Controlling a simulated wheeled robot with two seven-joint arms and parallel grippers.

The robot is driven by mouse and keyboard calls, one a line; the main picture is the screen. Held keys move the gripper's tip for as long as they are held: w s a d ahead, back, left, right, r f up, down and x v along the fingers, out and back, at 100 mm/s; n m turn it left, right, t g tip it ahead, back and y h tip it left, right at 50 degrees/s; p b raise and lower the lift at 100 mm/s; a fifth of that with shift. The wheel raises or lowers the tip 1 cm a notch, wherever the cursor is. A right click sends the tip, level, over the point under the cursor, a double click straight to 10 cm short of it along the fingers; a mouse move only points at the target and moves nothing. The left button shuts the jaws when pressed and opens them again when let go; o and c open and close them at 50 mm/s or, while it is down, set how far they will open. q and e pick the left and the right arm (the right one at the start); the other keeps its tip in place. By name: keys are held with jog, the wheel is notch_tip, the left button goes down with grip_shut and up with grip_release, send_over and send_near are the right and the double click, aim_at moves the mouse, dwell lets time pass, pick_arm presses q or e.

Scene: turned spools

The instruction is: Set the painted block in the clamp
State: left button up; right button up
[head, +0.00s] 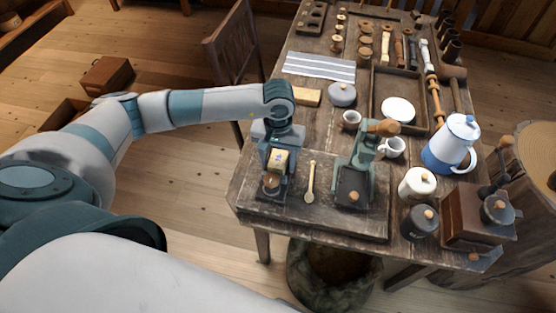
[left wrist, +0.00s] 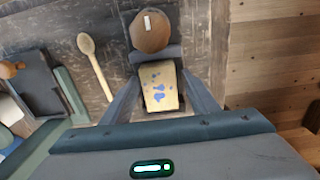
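The painted block (head: 279,158), cream-yellow with blue paint marks, is between the fingers of my left gripper (head: 277,162). The clamp (head: 271,188), dark grey with a round wooden knob, is on the board directly below. In the left wrist view a grey jaw of the clamp (left wrist: 155,53) is at the block's far edge. I cannot tell whether the block rests in the clamp or is held just above it. My right gripper is not in view.
A wooden spoon (head: 310,182) lies right of the clamp. A green press (head: 356,170) with a wooden handle stands further right. A blue-and-white pot (head: 452,144), lidded jars and a grinder (head: 478,213) crowd the right side. A striped cloth (head: 320,67) lies behind.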

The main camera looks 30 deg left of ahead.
aim_at(278, 158)
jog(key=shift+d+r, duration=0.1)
pick_arm(q)
jog(key=shift+r, duration=0.2)
notch_tip(278, 158, up, 5)
jog(key=shift+w+b, duration=0.1)
jog(key=shift+b, duration=0.9)
notch_tip(278, 158, up, 6)
jog(key=shift+f+b, duration=0.1)
jog(key=shift+b, duration=0.8)
jog(key=shift+r, duration=0.55)
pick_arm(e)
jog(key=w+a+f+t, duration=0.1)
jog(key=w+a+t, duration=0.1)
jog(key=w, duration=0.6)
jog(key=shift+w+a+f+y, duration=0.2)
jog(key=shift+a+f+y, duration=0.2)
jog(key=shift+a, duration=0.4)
